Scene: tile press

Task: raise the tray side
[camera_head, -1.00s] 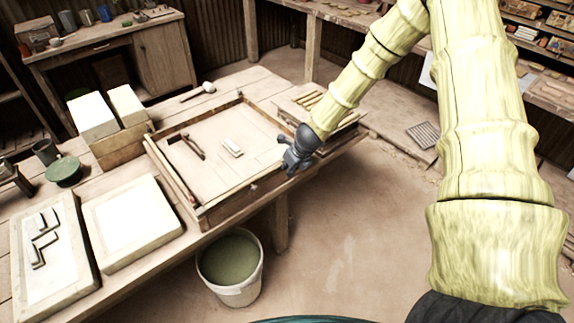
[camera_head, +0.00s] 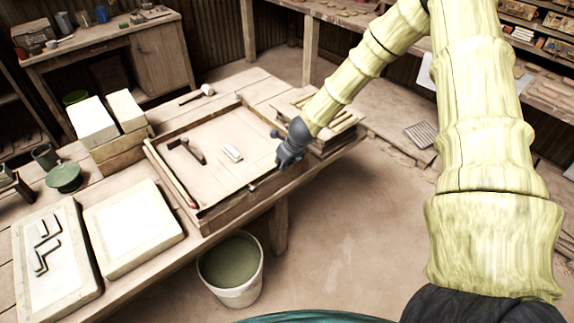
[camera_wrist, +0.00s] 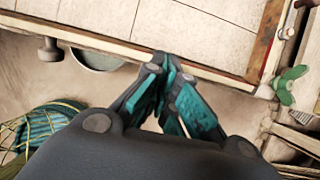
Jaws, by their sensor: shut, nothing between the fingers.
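The shallow wooden tray (camera_head: 178,187) lies on the table in the head view, with a pale tiled-looking floor. A dark hammer-like tool (camera_head: 187,149) and a small white block (camera_head: 232,153) lie inside it. My gripper (camera_head: 284,160) is at the tray's right end, close to the near side (camera_head: 235,203). In the wrist view my gripper (camera_wrist: 168,68) has its teal fingers shut and empty, at or just over the tray's pale edge strip (camera_wrist: 225,75); contact cannot be told. A rusty brown strip (camera_wrist: 266,42) borders the floor at right, near a green lobed knob (camera_wrist: 291,85).
Two pale slabs (camera_head: 130,228) lie left of the tray, and white blocks (camera_head: 92,122) stand behind. A stack of slats (camera_head: 335,130) stands just right of my gripper. A bucket (camera_head: 231,268) stands on the floor below the table edge.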

